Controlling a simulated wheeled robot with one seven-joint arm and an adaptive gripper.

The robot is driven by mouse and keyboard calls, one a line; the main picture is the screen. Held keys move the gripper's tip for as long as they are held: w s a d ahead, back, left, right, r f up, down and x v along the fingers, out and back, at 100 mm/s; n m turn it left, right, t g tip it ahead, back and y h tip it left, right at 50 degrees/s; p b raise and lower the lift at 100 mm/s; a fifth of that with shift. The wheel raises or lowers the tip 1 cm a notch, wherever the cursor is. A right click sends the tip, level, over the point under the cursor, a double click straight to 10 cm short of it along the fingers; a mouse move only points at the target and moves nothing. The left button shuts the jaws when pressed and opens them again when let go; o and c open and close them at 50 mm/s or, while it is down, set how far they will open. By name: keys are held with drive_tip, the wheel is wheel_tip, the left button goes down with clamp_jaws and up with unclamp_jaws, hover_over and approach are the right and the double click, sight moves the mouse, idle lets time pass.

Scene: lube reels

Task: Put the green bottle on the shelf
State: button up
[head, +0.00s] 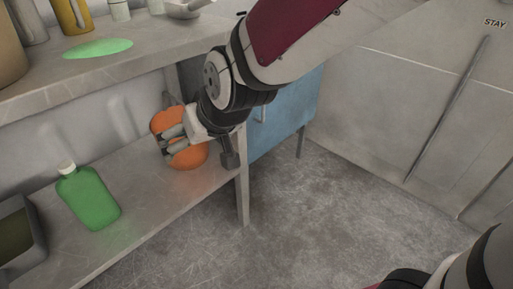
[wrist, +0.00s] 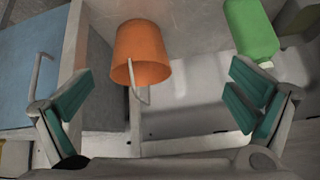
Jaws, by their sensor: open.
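The green bottle (head: 92,198) with a white cap stands on the lower shelf (head: 150,199) at the left in the head view. It also shows at the top right of the wrist view (wrist: 251,30). The upper shelf (head: 130,69) carries a flat green oval patch (head: 98,48). My gripper (head: 168,144) is open and empty, in front of the orange bucket and to the right of the bottle, well apart from the bottle. In the wrist view, its two fingers (wrist: 158,100) are spread wide with nothing between their tips.
An orange bucket (head: 188,157) with a handle stands on the lower shelf by my gripper; it also shows in the wrist view (wrist: 140,48). A grey bin (head: 22,245) is left of the bottle. A yellow container (head: 72,16) stands on the upper shelf. A blue cabinet (head: 285,120) is at right.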

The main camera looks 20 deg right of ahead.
drive_tip(key=s+d+r+m+g+h, duration=0.1)
drive_tip(key=s+d+g, duration=0.1)
drive_tip(key=s+d, duration=0.4)
drive_tip(key=s+d+r+m+g+h, duration=0.1)
drive_tip(key=s+d, duration=0.5)
drive_tip(key=s, duration=0.7)
drive_tip(key=s+d+r+m+g+h, duration=0.1)
drive_tip(key=s+d+g, duration=0.2)
drive_tip(key=s+d, duration=0.4)
drive_tip(key=s, duration=0.2)
drive_tip(key=shift+s+r+m+g+h, duration=0.2)
drive_tip(key=shift+s+m+g+h, duration=0.1)
drive_tip(key=shift+s+m+g, duration=0.1)
drive_tip(key=shift+w, duration=0.1)
wheel_tip(320, 180, up, 37)
drive_tip(key=t+p, duration=0.4)
drive_tip(key=p, duration=3.1)
drive_tip(key=shift+d+r+p, duration=0.15)
drive_tip(key=shift+d+p, duration=0.05)
drive_tip(key=shift+p, duration=0.1)
